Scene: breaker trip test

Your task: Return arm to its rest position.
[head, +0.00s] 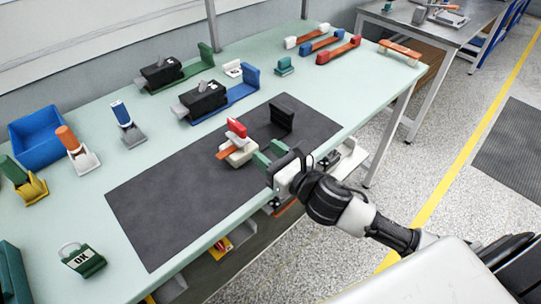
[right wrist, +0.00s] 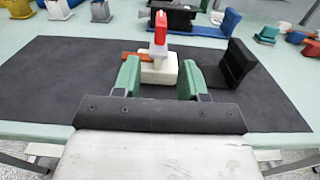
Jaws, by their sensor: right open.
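My right gripper (head: 268,156) reaches in from the right over the near edge of the dark mat (head: 165,195). In the right wrist view its two green fingers (right wrist: 160,80) are apart with nothing held. Just beyond the fingers a cream block (head: 240,155) with a red upright lever (head: 236,128) and an orange-brown bar (head: 224,152) at its side stands on the mat; it also shows in the right wrist view (right wrist: 158,68). I cannot tell whether the fingertips touch it. A black angled piece (head: 282,118) stands on the mat to its right. My left gripper is not in view.
The pale green table (head: 80,215) holds black devices on green and blue stands (head: 205,98) at the back. A blue bin (head: 38,135) and several coloured switches stand left. A green "OK" padlock-shaped tag (head: 82,260) lies front left. Floor right of the table is free.

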